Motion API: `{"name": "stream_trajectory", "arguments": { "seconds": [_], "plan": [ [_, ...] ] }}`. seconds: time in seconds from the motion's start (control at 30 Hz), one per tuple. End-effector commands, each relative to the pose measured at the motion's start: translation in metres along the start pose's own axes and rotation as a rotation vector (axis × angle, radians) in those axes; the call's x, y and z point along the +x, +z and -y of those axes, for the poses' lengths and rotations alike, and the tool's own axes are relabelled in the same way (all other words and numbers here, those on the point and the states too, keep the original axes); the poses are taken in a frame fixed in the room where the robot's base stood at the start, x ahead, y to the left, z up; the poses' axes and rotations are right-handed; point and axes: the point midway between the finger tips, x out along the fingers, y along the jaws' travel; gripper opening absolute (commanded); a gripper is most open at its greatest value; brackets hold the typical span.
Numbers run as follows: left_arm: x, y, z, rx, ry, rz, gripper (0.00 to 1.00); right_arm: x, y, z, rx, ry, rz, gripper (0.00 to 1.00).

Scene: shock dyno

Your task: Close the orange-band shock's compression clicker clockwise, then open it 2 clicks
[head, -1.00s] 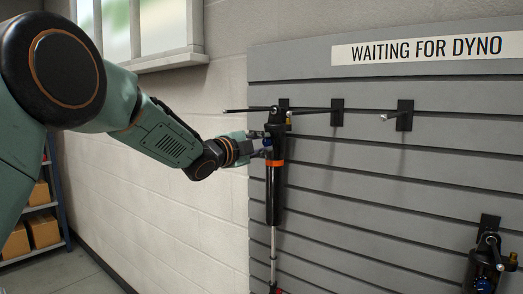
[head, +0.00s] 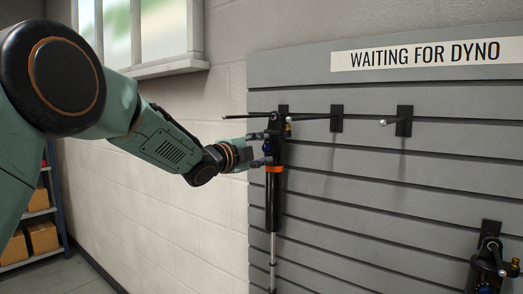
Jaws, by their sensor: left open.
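The orange-band shock (head: 274,200) hangs upright from a hook on the grey slatted wall. Its orange band (head: 274,169) sits below the dark upper body, and its thin silver shaft runs down to the bottom edge of the view. A small brass-coloured part (head: 288,131) shows at the right of its top. A bluish part shows at its left, by the fingers; I cannot tell which part is the compression clicker. My left gripper (head: 266,149) is open at the left side of the shock's upper body, above the band. Whether the fingers touch it is unclear. My right gripper is out of view.
A second shock (head: 488,262) hangs at the lower right. Empty hooks (head: 404,121) stick out from the slatted wall (head: 380,200) under the "WAITING FOR DYNO" sign (head: 420,53). A shelf with boxes (head: 41,237) stands at the far left.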

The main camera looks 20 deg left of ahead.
Motion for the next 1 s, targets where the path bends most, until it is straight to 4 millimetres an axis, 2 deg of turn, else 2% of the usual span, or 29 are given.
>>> {"name": "stream_trajectory", "arguments": {
  "seconds": [0.23,0.37,0.8,1.0],
  "plan": [
    [-0.002,0.000,0.000,-0.001,0.000,0.001,0.45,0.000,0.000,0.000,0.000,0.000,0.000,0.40],
    [-0.013,0.001,0.000,-0.003,0.000,0.001,0.45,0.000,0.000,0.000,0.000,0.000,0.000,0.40],
    [-0.086,0.001,0.001,-0.006,-0.002,0.001,0.45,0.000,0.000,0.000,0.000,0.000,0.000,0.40],
    [-0.112,0.001,0.001,-0.004,-0.002,0.001,0.45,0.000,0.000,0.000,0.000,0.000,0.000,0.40]
  ]
}}
